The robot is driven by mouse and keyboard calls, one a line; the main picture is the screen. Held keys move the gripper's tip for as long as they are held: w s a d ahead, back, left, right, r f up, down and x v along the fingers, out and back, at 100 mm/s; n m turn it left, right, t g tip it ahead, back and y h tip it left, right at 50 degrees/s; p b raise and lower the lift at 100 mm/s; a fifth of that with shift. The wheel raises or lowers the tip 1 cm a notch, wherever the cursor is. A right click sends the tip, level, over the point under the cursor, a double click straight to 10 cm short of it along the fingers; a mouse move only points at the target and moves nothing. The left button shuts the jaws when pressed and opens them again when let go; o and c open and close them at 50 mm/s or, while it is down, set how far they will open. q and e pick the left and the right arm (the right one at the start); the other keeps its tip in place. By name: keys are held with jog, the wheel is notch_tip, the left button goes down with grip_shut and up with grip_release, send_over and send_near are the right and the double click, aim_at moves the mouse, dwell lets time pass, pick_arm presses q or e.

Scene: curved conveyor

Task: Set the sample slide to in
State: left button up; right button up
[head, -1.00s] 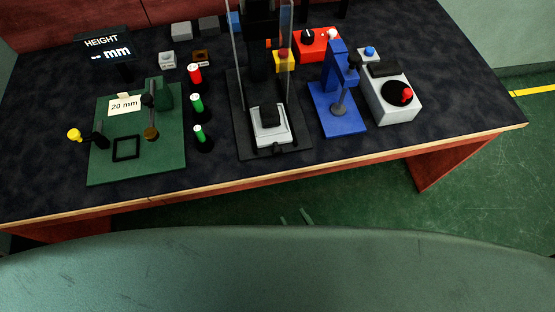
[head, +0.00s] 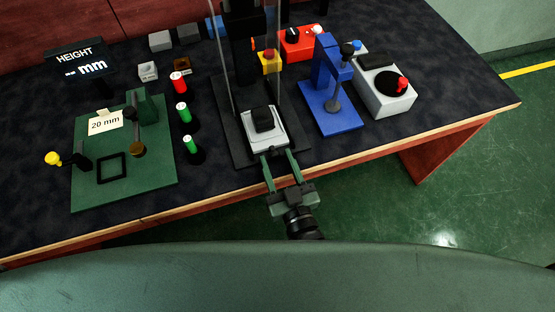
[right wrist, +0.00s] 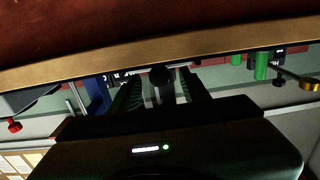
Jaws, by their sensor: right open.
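The sample slide (head: 265,128) is a pale tray with a black block on it, at the front of the black press stand (head: 240,148). My right gripper (head: 277,154) is in front of the slide at the table's front edge, fingers pointing at it, open and apart. In the right wrist view, which appears upside down, the open fingers (right wrist: 163,88) flank a dark round knob (right wrist: 162,76). I cannot tell if they touch it. My left gripper is not in view.
A green height fixture (head: 125,185) with a yellow knob stands left. A blue press (head: 335,118) and a grey box with a red knob (head: 385,92) stand right. The wooden table edge (head: 225,183) lies under my right gripper.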

jog(key=shift+w, duration=0.15)
grip_shut()
dwell(1.4)
